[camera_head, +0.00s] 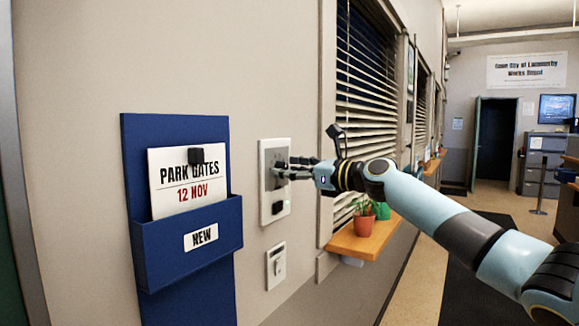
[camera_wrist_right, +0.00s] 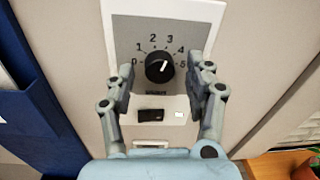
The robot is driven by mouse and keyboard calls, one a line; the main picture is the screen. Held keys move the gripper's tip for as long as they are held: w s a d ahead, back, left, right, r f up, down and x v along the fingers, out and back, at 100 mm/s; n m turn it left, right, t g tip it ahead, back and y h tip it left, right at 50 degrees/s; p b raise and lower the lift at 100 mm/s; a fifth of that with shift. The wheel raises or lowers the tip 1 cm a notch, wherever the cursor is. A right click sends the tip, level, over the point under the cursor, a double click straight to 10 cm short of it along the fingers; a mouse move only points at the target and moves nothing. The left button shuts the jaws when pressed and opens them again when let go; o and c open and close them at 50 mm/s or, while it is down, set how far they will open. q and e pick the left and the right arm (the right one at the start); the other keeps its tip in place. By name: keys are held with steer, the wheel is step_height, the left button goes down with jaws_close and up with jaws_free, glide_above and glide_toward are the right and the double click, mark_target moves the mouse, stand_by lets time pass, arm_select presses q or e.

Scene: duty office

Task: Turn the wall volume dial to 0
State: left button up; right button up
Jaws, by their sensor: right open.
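The wall volume dial (camera_wrist_right: 159,67) is a round black knob on a grey face in a white wall plate (camera_head: 268,215). In the right wrist view its white mark points up and slightly right, near the 3. The numbers run from 0 at the left to 5 at the right. My right gripper (camera_wrist_right: 160,78) is open, with one finger on each side of the knob; I cannot tell whether they touch it. In the head view the right gripper (camera_head: 284,169) is at the plate and partly covers the dial. My left gripper is not in view.
A black rocker switch (camera_wrist_right: 151,115) sits below the dial. A smaller wall plate (camera_head: 276,265) is beneath. A blue wall holder (camera_head: 175,130) with papers hangs to the left.

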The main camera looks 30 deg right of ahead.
steer(key=shift+w, duration=0.15)
jaws_close()
stand_by(0.4)
steer(key=shift+n, duration=0.3)
steer(key=n+b, duration=0.6)
steer(key=n, duration=0.1)
steer(key=n+b, duration=0.5)
steer(key=n, duration=0.2)
steer(key=n+y+b, duration=0.1)
steer(key=n+b, duration=0.5)
steer(key=n, duration=0.1)
steer(key=shift+f+n+b, duration=0.25)
steer(key=shift+n+b, duration=0.05)
